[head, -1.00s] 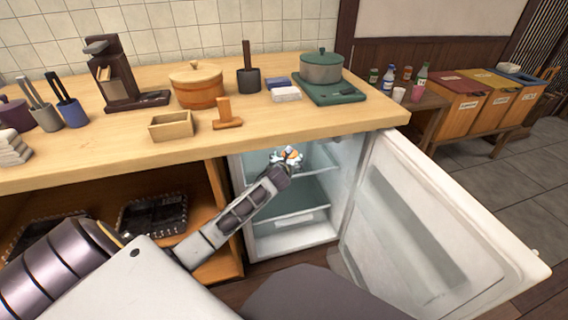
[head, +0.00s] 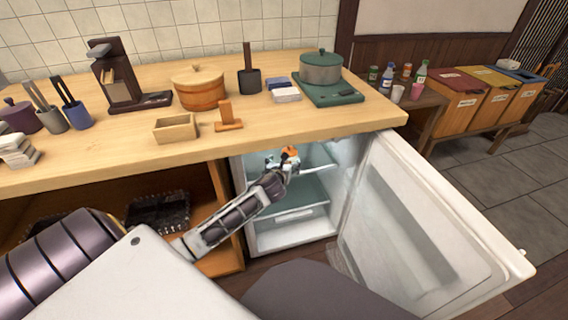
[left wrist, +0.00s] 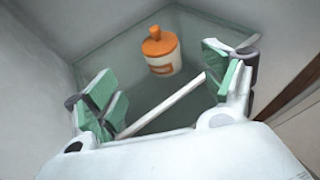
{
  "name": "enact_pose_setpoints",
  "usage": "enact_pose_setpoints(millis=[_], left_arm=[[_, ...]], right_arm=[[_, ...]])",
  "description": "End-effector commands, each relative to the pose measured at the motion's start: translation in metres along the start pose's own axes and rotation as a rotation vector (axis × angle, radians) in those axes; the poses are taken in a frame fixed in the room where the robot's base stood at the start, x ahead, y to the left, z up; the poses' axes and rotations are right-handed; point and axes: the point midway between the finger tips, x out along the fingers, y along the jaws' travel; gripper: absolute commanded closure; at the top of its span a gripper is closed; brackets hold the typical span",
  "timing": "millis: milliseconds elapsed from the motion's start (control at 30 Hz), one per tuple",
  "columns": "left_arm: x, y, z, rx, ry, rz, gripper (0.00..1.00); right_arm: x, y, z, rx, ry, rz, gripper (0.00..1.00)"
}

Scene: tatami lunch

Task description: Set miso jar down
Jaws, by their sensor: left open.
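The miso jar (left wrist: 164,60) is white with an orange lid and a label. In the left wrist view it stands upright on a translucent fridge shelf (left wrist: 190,112). My left gripper (left wrist: 158,84) is open, with green-padded fingers spread wide, and the jar is beyond them with clear space on both sides. In the head view my left gripper (head: 283,161) is inside the open fridge (head: 292,238), and an orange patch of the jar (head: 291,152) shows beside it. The fingers partly hide the jar there. My right gripper is not in view.
The fridge door (head: 425,225) stands open to the right. The wooden counter (head: 120,155) overhangs the fridge. A small wooden box (head: 175,128) and a green-lidded pot (head: 320,68) stand on it. The lower fridge shelf looks clear.

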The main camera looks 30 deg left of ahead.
Motion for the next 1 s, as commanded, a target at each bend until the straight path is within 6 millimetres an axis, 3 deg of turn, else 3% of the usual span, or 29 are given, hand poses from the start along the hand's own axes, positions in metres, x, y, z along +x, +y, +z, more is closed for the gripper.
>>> enact_pose_setpoints(millis=[667,867,1000], left_arm=[[-0.001,-0.001,-0.004,-0.017,0.007,-0.002,0.16],[-0.012,-0.009,-0.025,-0.148,0.054,-0.013,0.16],[-0.027,-0.019,-0.051,-0.322,0.118,-0.020,0.16]], right_arm=[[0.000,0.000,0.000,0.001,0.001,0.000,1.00],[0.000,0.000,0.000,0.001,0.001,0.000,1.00],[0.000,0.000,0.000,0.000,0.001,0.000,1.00]])
